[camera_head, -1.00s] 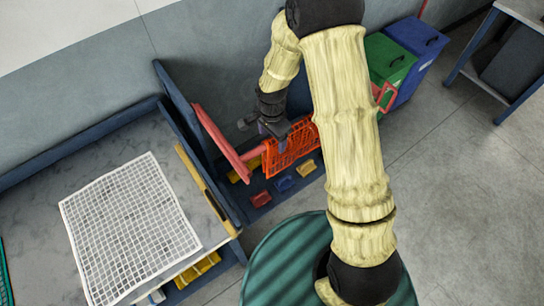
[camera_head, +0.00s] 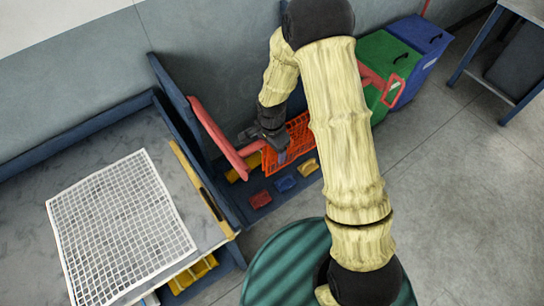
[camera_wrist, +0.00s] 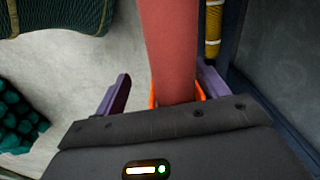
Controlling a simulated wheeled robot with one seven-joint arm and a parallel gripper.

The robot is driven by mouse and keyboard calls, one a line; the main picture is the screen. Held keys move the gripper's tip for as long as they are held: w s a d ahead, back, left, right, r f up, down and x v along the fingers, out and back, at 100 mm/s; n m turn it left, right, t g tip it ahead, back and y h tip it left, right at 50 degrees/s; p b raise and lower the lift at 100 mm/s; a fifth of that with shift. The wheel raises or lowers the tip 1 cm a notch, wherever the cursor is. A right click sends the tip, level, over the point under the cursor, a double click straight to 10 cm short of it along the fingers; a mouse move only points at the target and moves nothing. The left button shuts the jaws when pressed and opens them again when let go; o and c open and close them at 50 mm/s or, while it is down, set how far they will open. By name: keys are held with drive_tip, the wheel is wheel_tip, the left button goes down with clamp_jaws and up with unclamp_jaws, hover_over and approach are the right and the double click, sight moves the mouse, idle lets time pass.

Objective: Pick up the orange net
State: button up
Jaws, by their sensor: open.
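The orange net (camera_head: 299,130) is a grid panel that hangs from the red bar (camera_head: 222,140) at the wall side. My gripper (camera_head: 281,156) is at the left part of the net and hides some of it. In the wrist view my gripper (camera_wrist: 165,88) is open, with one purple finger on each side of the red bar (camera_wrist: 172,45). Only thin orange edges of the net (camera_wrist: 201,92) show there, beside the bar and between the fingers. I cannot tell whether the fingers touch the net.
A table with a white grid (camera_head: 120,228) stands at the left. Red, blue and yellow blocks (camera_head: 285,184) lie below the net. Green (camera_head: 378,58) and blue (camera_head: 422,50) bins stand behind my arm.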

drive_tip(key=shift+s+f, duration=0.1)
drive_tip(key=shift+s, duration=0.1)
drive_tip(key=shift+d, duration=0.15)
drive_tip(key=shift+c, duration=0.7)
drive_tip(key=shift+s+f, duration=0.1)
drive_tip(key=c, duration=1.1)
drive_tip(key=r+p, duration=0.8)
drive_tip(key=r, duration=0.4)
drive_tip(key=shift+w+r, duration=0.1)
drive_tip(key=shift+w, duration=0.1)
clamp_jaws()
wheel_tip(320, 180, up, 9)
drive_tip(key=p, duration=0.6)
